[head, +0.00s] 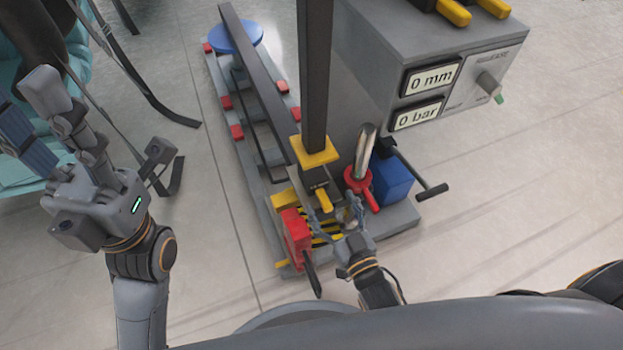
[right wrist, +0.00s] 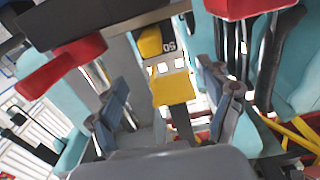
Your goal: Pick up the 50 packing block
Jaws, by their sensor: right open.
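The block marked 50 (right wrist: 150,42) is yellow with a dark face, upside down near the top middle of the right wrist view. In the head view, a yellow piece (head: 324,200) lies between my right fingers, but I cannot read a number on it. My right gripper (head: 335,211) is open and empty at the base of the machine. Its fingers also show in the right wrist view (right wrist: 164,80), spread apart, with the block beyond them and not touched. My left gripper (head: 24,98) is raised at the left, its fingers apart and empty.
A red block (head: 293,232) stands left of my right gripper. A red-based silver lever (head: 362,165) and a blue box (head: 392,180) stand close at its right. A dark column (head: 316,80) rises behind. The display box (head: 440,95) overhangs at upper right.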

